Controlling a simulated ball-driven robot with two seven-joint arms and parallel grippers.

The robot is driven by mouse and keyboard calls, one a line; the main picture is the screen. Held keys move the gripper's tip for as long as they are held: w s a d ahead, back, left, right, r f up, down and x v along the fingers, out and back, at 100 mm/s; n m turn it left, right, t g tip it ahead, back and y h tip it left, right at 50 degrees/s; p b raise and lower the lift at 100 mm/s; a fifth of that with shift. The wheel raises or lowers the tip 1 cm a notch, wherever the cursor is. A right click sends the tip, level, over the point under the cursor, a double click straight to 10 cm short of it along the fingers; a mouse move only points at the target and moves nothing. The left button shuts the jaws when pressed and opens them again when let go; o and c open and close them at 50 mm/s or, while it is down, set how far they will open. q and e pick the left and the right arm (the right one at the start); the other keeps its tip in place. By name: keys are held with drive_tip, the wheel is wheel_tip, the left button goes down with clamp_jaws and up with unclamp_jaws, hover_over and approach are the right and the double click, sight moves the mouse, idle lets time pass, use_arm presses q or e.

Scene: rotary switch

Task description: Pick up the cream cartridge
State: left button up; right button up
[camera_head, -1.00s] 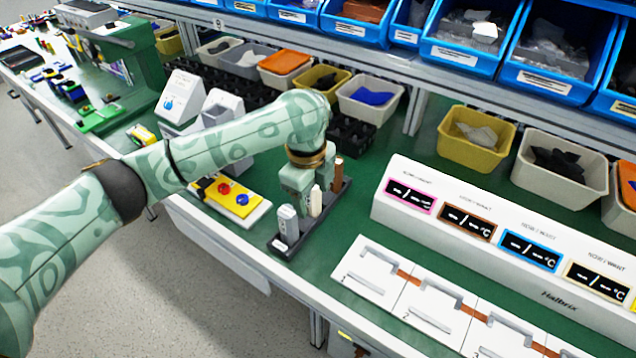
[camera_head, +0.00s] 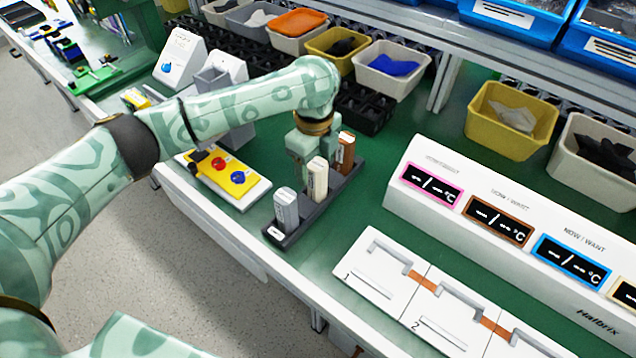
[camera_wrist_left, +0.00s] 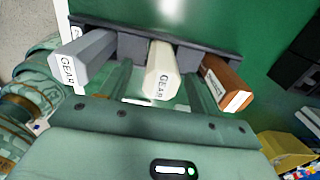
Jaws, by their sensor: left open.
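The cream cartridge (camera_head: 318,180) stands upright in the middle of a dark rack (camera_head: 318,213) on the green bench. A grey cartridge (camera_head: 286,209) stands in the near end of the rack and a brown cartridge (camera_head: 345,152) in the far end. My left gripper (camera_head: 306,157) is at the cream cartridge, just behind it in the head view. In the left wrist view the cream cartridge (camera_wrist_left: 162,72) shows between the two open fingers. I cannot tell whether they touch it. The grey (camera_wrist_left: 84,60) and brown (camera_wrist_left: 226,84) cartridges flank the fingers. My right gripper is not in view.
A yellow panel (camera_head: 222,172) with red and blue buttons lies left of the rack. A white unit with temperature displays (camera_head: 500,225) and lidded white compartments (camera_head: 385,275) are to the right. Bins (camera_head: 390,68) line the back. Green bench between rack and displays is clear.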

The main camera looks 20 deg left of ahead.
use_arm(q)
drive_tip(key=f+b, duration=0.2)
drive_tip(key=f, duration=0.1)
drive_tip(key=f+b, duration=0.1)
drive_tip(key=f, duration=0.1)
drive_tip(key=shift+d+f, duration=0.2)
drive_tip(key=shift+d, duration=0.05)
drive_tip(key=shift+w+r, duration=0.1)
drive_tip(key=shift+r, duration=0.05)
drive_tip(key=shift+c, duration=1)
drive_tip(key=c, duration=1.1)
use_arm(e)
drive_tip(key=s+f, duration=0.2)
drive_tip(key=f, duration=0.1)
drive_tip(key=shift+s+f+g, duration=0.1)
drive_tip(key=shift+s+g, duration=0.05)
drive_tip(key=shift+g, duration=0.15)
